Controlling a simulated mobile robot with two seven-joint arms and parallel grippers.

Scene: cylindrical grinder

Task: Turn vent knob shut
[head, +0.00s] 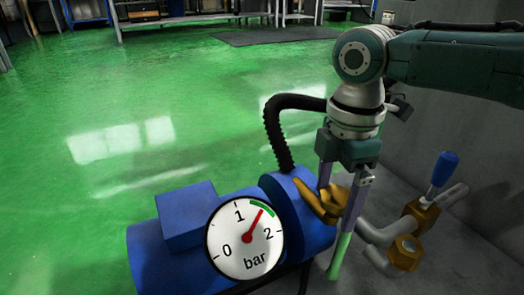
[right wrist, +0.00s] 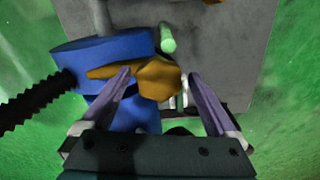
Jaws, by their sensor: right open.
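A brass winged knob (head: 321,200), which looks like the vent knob, sits at the end of the blue pump body (head: 165,240). My right gripper (head: 337,203) points down over it, open, with one finger on each side of the brass. In the right wrist view the knob (right wrist: 155,78) lies between and just beyond the fingertips (right wrist: 159,75), its long wing reaching left past the left finger. I cannot tell whether either finger touches it. My left gripper is not in view.
A round gauge (head: 245,238) has its red needle between 1 and 2 bar. A black corrugated hose (head: 278,130) rises behind the pump. At right stand a blue-handled lever (head: 443,170), a brass fitting (head: 405,252) and grey pipes. A light green tube (head: 340,256) hangs below the knob.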

